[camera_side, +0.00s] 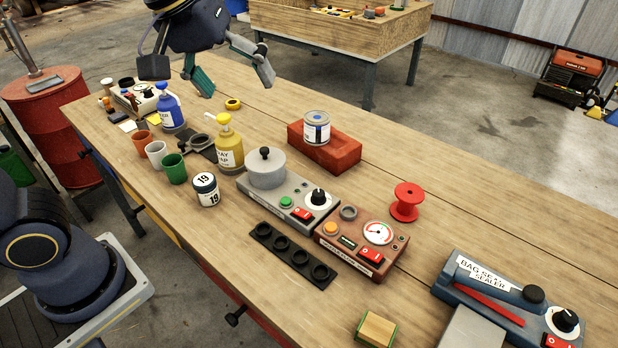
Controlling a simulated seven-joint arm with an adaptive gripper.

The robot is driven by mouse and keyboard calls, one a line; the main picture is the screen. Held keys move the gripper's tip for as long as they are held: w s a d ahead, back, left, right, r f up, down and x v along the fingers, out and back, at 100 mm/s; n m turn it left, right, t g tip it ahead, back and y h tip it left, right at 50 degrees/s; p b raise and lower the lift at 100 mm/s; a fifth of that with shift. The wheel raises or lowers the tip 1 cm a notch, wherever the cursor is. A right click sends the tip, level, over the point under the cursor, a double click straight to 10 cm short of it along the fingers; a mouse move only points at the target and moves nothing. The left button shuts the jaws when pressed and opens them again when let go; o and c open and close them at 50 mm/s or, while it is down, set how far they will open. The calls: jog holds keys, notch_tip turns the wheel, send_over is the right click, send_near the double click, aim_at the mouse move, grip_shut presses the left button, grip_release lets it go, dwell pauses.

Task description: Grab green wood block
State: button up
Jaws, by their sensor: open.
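A small wood block with green edges (376,329) lies on the wooden workbench (340,317) at the bottom of the side view, near the bench's front edge. Its pale wooden top faces up and its lower part is close to the picture's border. My gripper (208,74) hangs at the top left, above the far part of the bench. Its fingers are spread open and nothing is between them. It is far from the block, up and to the left in the picture.
Between them stand a yellow pump bottle (229,148), a hotplate with a pot (288,197), a red brick under a tin (345,156) and a red gauge box (361,247). A black four-hole strip (293,254) and a blue bag sealer (512,301) flank the block.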

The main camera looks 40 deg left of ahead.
jog(key=w+d+f+g, duration=0.25)
jog(key=w+d, duration=0.25)
jog(key=d, duration=0.6)
jog(key=m+g, duration=0.3)
jog(key=m, duration=0.1)
send_over(378, 328)
notch_tip(378, 328, down, 16)
jog(key=shift+t+y, duration=0.25)
jog(key=shift+y, duration=0.15)
jog(key=f, duration=1)
jog(key=shift+s, duration=0.25)
jog(key=shift+w+f, duration=0.15)
jog(key=shift+f, duration=1.45)
jog(key=shift+w+f, duration=0.1)
jog(key=shift+f, duration=1.45)
jog(key=shift+c, duration=0.4)
jog(key=c, duration=1.2)
